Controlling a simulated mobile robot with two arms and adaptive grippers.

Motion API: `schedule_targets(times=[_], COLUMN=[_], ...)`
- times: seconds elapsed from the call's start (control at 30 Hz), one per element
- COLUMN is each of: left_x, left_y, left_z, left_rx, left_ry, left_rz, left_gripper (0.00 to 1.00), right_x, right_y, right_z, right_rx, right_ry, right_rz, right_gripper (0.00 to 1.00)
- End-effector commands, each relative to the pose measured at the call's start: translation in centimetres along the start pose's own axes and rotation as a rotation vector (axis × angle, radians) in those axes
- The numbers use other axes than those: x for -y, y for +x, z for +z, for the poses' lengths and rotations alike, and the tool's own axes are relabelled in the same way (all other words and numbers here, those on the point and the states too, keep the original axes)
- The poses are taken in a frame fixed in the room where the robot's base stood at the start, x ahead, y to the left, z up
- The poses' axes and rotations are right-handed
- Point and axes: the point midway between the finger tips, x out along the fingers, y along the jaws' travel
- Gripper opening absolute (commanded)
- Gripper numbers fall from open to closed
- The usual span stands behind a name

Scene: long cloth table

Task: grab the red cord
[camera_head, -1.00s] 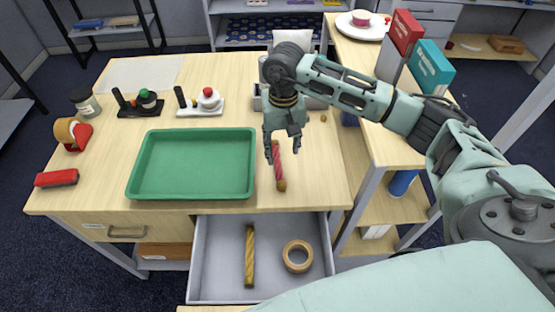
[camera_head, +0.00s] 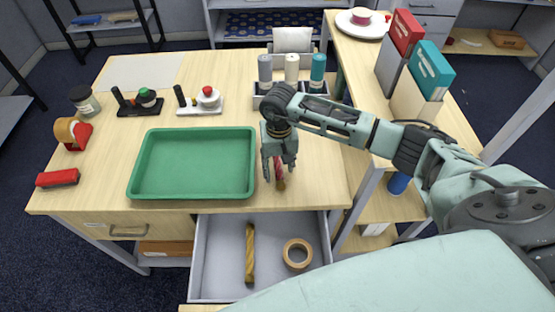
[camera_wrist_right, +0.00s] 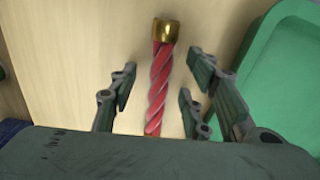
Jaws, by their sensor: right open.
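The red cord (camera_wrist_right: 159,88) is a twisted length with a brass end cap. It lies on the wooden table to the right of the green tray. In the head view the cord (camera_head: 280,178) is mostly hidden behind my right gripper (camera_head: 280,175). In the right wrist view my right gripper (camera_wrist_right: 155,95) is open, with fingers on both sides of the cord and gaps between them and it. My left gripper is not in view.
The green tray (camera_head: 193,192) sits just left of the right gripper. An open drawer (camera_head: 212,285) below holds a yellow cord (camera_head: 250,255) and a tape roll (camera_head: 297,254). Behind the gripper stand several cylinders in a rack (camera_head: 257,103).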

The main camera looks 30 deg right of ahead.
Motion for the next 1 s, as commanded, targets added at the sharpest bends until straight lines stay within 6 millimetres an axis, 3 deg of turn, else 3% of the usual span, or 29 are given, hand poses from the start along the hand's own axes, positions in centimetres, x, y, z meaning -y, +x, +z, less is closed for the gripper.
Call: schedule_targets(times=[0.17, 0.67, 1.0], left_x=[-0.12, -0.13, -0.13], left_y=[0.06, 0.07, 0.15], left_z=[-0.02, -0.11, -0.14], left_rx=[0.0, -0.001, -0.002], left_ry=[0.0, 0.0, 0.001], left_rz=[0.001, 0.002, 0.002], left_gripper=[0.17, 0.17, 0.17], right_x=[0.01, 0.0, 0.01], right_y=[0.06, 0.01, -0.1], right_z=[-0.02, -0.03, -0.07], right_rx=[-0.001, -0.001, -0.002], right_ry=[0.0, 0.001, 0.001], right_rz=[0.0, -0.001, -0.001], right_gripper=[0.44, 0.01, 0.0])
